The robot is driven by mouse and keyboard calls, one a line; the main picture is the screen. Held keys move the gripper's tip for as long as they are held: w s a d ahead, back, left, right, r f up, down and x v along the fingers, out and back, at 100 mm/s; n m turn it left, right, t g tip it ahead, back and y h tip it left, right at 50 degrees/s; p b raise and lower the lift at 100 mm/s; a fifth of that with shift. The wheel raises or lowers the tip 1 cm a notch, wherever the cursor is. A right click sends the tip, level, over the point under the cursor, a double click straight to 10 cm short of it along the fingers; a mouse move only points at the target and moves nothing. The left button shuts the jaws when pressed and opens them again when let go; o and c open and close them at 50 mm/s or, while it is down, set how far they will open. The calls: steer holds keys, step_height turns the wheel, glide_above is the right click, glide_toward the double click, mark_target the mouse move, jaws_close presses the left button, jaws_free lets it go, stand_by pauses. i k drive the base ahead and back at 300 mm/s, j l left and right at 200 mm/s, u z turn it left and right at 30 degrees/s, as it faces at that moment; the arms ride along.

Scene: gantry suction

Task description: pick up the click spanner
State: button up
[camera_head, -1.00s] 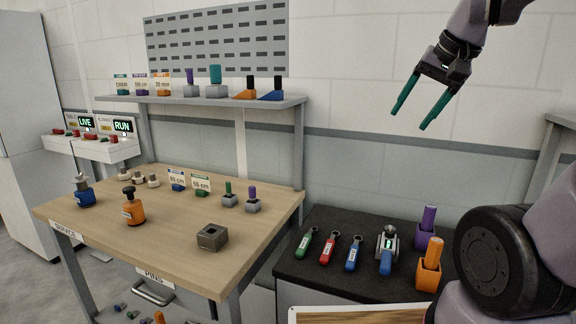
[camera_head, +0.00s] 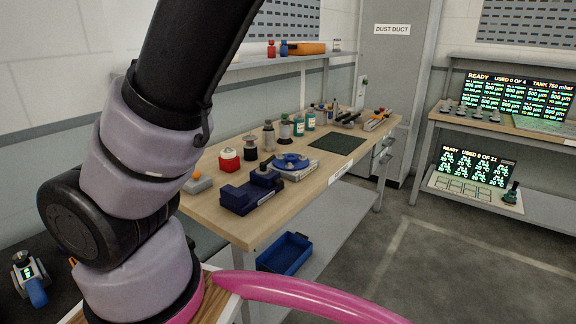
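My gripper is out of the picture; only links of my arm fill the left side of the view. I cannot tell for sure which thing is the click spanner. A grey tool with a blue handle and a small lit display (camera_head: 30,278) lies on the dark bench top (camera_head: 60,243) at the lower left. My arm stands to the right of it and hides much of that bench. Small tools also lie on the wooden workbench (camera_head: 225,215) at its far end, too small to name.
The wooden workbench carries a blue vise-like block (camera_head: 250,192), a blue round fixture (camera_head: 291,163), a red-based container (camera_head: 229,161) and a dark mat (camera_head: 338,143). A blue bin (camera_head: 285,253) sits below. Shelves with lit displays (camera_head: 477,167) stand at right. The grey floor between is open.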

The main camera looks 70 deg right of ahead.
mark_target(30, 276)
steer(key=j+z, duration=0.15)
steer(key=z, duration=1.35)
steer(key=i+l+z, duration=0.1)
steer(key=z, duration=1)
steer(key=i+l+u, duration=0.1)
steer(key=l+u, duration=0.2)
steer(key=l, duration=0.35)
steer(key=l+u, duration=0.3)
steer(key=l, duration=0.3)
steer(key=i+l+u, duration=0.15)
steer(key=l, duration=0.15)
steer(key=i+l+u, duration=0.2)
steer(key=k+l, duration=0.05)
steer(key=l, duration=0.05)
